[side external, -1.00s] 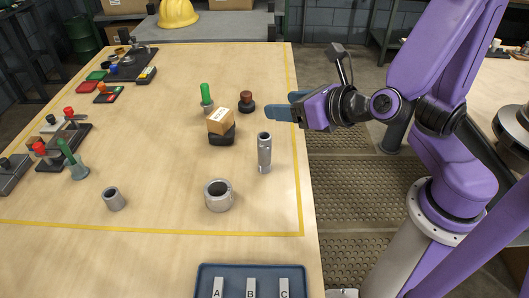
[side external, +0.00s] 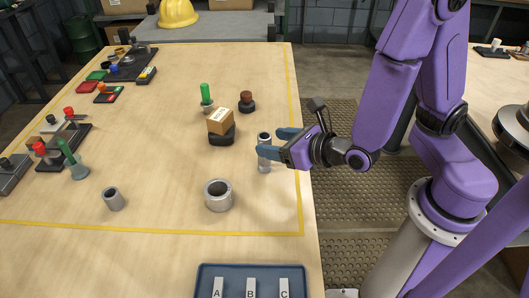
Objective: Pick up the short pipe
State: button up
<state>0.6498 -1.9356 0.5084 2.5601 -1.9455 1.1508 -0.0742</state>
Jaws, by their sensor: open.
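A slim, upright metal cylinder (side external: 264,165) stands near the right side of the wooden table. My gripper (side external: 270,143) is open beside it, coming from the right. One blue finger crosses in front of the cylinder's upper part and the other is behind it on the right; contact cannot be told. A short, hollow grey pipe (side external: 113,200) stands upright at the left front, well away from my gripper. A wider, thick-walled grey ring (side external: 218,196) stands between them, nearer the front.
A small cardboard box (side external: 220,121) on a dark base, a green-handled tool (side external: 206,97) and a dark brown knob (side external: 246,101) stand behind the cylinder. A blue tray (side external: 237,272) with blocks marked A, B, C is at the front.

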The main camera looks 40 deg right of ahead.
aim_at(259, 139)
jog(key=shift+x, duration=2.85)
grip_shut()
